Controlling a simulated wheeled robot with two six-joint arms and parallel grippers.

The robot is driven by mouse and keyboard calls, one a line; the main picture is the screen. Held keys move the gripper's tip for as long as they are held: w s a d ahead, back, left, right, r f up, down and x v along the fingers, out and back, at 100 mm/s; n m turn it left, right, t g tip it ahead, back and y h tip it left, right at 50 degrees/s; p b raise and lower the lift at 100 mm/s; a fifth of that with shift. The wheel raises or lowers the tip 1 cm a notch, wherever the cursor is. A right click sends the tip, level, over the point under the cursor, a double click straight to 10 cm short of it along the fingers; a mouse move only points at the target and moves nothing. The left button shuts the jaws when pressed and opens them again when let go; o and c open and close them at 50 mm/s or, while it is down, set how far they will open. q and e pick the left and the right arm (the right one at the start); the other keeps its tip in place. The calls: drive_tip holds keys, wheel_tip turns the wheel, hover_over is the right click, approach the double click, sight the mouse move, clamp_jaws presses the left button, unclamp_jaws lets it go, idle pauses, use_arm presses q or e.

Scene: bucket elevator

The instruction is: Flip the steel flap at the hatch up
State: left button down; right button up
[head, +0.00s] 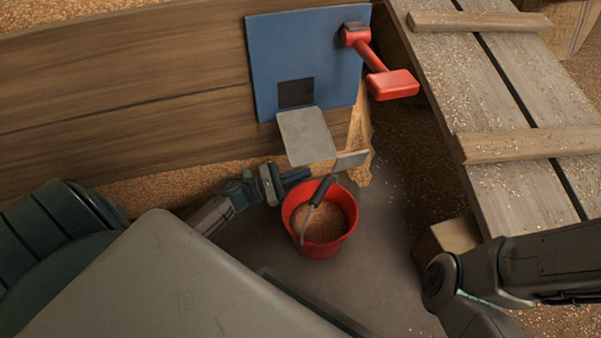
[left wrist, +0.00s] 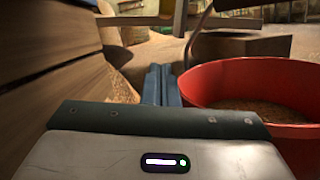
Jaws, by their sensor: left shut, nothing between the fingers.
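The steel flap (head: 306,136) is a pale grey plate at the lower edge of the dark hatch opening (head: 296,92) in the blue panel. It is down, sticking out from the panel and leaving the opening uncovered. My left gripper (head: 298,174) is just below the flap in the head view, beside the red bucket; I cannot tell its height gap to the flap. In the left wrist view its blue-grey fingers (left wrist: 162,85) are together with nothing between them. I cannot make out the flap clearly there. My right gripper is out of view; only my right arm shows at lower right.
The red bucket (head: 319,252) holds grain and has a dark-gripped handle; it stands close right of the left fingers, also in the left wrist view (left wrist: 250,72). A red lever (head: 385,75) is on the panel's right. Wooden planks (head: 500,110) stand at right.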

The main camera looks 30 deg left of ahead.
use_arm(q)
drive_tip(key=r, duration=0.3)
drive_tip(key=shift+s+d+r+b, duration=0.25)
drive_tip(key=shift+s+r+b, duration=0.1)
drive_tip(key=shift+s+r, duration=0.05)
